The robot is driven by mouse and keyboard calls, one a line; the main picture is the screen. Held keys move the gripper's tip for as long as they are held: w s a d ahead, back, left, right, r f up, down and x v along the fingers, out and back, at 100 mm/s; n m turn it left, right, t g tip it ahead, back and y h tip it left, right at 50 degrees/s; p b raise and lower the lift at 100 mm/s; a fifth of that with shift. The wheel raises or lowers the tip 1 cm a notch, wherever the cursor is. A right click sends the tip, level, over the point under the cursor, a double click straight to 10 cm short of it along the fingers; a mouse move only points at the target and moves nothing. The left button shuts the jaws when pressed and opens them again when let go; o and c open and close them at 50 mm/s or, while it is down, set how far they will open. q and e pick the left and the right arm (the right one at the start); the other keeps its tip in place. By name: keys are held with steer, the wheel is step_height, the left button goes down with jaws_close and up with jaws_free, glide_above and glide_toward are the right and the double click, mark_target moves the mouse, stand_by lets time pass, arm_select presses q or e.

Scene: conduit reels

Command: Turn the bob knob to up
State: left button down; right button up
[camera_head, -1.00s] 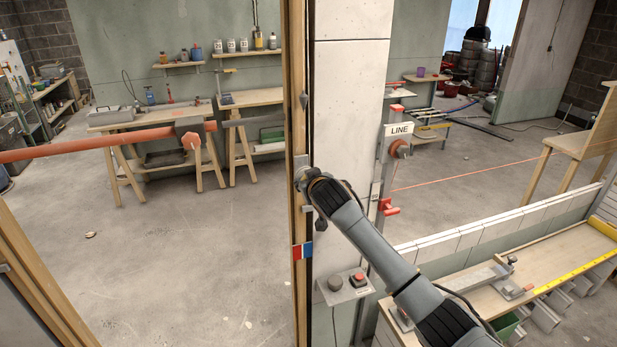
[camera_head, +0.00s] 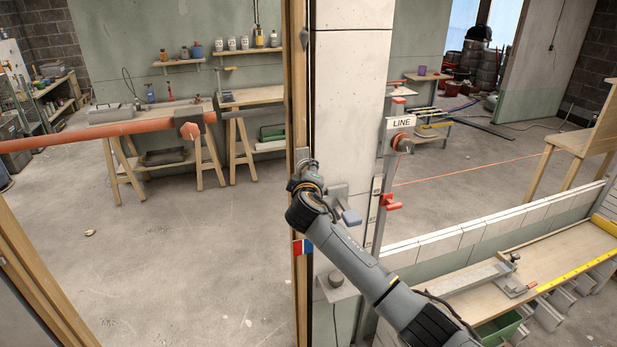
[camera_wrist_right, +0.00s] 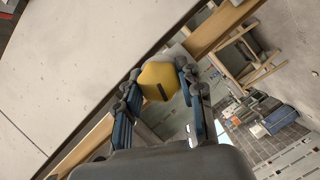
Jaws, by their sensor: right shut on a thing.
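A yellow, many-sided knob (camera_wrist_right: 157,80) with a dark line on its face shows in the right wrist view. My right gripper (camera_wrist_right: 160,88) has its two blue-padded fingers on either side of it and is shut on it. I cannot read a label on the knob. In the head view my right arm reaches up to the pale post, with the gripper (camera_head: 345,208) at the post's face. The knob cannot be made out there. My left gripper is not in view.
The pale post (camera_head: 348,90) has a wooden edge on its left. A LINE sign (camera_head: 400,123) with red fittings stands right of it. An orange bar (camera_head: 90,133) crosses the left. A low wall (camera_head: 480,235) and workbench (camera_head: 500,290) lie at right.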

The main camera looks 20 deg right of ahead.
steer(key=shift+f+n, duration=0.15)
steer(key=shift+n, duration=0.35)
steer(key=o, duration=1.2)
steer(key=v, duration=1.2)
steer(key=shift+f, duration=0.2)
